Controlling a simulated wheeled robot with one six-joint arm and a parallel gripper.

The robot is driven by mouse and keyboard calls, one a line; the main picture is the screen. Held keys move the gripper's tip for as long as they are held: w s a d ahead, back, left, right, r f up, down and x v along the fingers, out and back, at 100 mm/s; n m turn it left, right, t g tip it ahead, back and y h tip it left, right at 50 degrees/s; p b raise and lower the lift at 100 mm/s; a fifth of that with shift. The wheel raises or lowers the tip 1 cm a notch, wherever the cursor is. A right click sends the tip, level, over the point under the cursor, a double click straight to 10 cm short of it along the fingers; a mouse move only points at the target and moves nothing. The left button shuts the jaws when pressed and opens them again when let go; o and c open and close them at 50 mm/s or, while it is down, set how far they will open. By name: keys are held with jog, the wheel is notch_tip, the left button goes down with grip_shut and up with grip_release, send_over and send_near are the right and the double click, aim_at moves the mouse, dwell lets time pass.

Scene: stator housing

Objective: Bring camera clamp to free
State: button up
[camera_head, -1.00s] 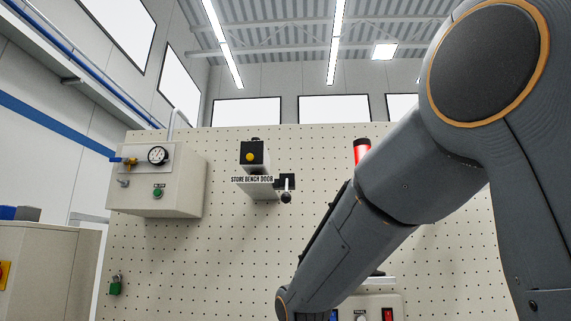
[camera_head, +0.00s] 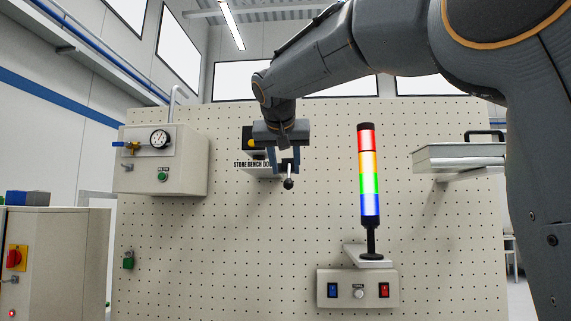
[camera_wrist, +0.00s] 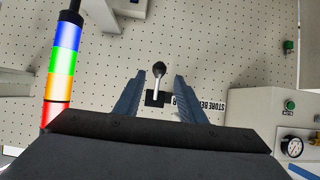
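A small lever (camera_head: 288,183) with a black ball knob sticks out from a dark mount on the pegboard. In the wrist view the lever (camera_wrist: 159,72) points up between the lines of my two fingers. A label by it begins "STORE BENCH DOOR" (camera_head: 252,165). I cannot read any label naming a camera clamp. My gripper (camera_head: 284,166) hangs in front of the lever's mount and hides part of it and of the label. In the wrist view my gripper (camera_wrist: 158,80) has its blue fingers spread apart, with nothing held. I cannot tell whether a finger touches the lever.
A signal tower (camera_head: 369,180) stands on a bracket to the right, above a switch box (camera_head: 357,289). A gauge box (camera_head: 165,160) is on the left of the pegboard (camera_head: 220,250). A shelf with a case (camera_head: 459,157) is at right. A green padlock (camera_head: 128,260) hangs lower left.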

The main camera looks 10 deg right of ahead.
aim_at(288, 185)
jog(key=shift+p+x, duration=0.3)
jog(key=shift+x, duration=4.15)
jog(key=c, duration=0.7)
jog(key=shift+s+a+r, duration=0.25)
jog(key=shift+s+r, duration=0.45)
jog(key=shift+s+a+r, duration=0.2)
jog(key=shift+s+r, duration=0.5)
jog(key=r, duration=0.1)
jog(key=s+r+p, duration=0.1)
jog(key=r, duration=0.1)
jog(key=r+p, duration=0.1)
jog(key=shift+s+a+r, duration=0.2)
jog(key=shift+s+a, duration=0.05)
jog(key=o, duration=0.7)
